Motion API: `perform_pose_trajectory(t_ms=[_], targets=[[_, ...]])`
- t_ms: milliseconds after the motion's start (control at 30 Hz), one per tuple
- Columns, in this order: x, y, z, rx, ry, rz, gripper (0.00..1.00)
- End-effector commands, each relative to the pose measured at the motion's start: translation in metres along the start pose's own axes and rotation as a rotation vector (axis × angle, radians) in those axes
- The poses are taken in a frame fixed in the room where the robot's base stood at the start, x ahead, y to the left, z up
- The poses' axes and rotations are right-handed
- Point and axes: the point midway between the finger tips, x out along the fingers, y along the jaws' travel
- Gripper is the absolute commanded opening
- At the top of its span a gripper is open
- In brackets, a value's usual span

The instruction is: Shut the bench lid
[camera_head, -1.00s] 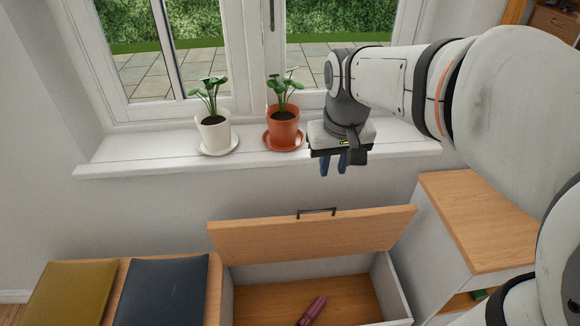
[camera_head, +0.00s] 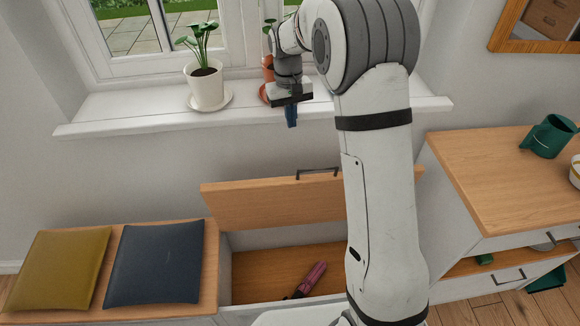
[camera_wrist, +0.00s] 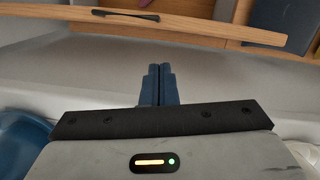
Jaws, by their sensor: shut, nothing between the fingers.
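The bench lid (camera_head: 260,203) is a wooden panel standing raised at the back of the open bench compartment, with a dark bar handle (camera_head: 318,173) on its top edge. The lid also shows across the top of the wrist view (camera_wrist: 190,24), with its handle (camera_wrist: 126,15) at the left. My gripper (camera_head: 291,116) is shut and empty, above and behind the lid, by the window sill. Its blue fingers (camera_wrist: 158,84) point towards the lid and are apart from it. My arm hides the right part of the lid and compartment in the head view.
A pink-handled object (camera_head: 311,279) lies inside the compartment (camera_head: 262,272). A white pot (camera_head: 206,88) and a terracotta pot (camera_head: 267,70) stand on the sill (camera_head: 130,112). Yellow (camera_head: 62,268) and navy (camera_head: 154,264) cushions lie at left; a cabinet (camera_head: 490,180) stands right.

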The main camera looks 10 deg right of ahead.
Motion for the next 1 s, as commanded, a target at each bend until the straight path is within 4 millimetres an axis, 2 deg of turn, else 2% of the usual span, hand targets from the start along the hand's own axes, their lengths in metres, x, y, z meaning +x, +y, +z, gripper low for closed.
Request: perform_pose_trajectory(t_ms=[600,800,1000], targets=[[0.134,0.005,0.002,0.01,-0.005,-0.002,0.0],[0.165,0.005,0.002,0.011,-0.003,-0.001,0.0],[0.179,0.006,0.001,0.011,-0.001,-0.001,0.0]])
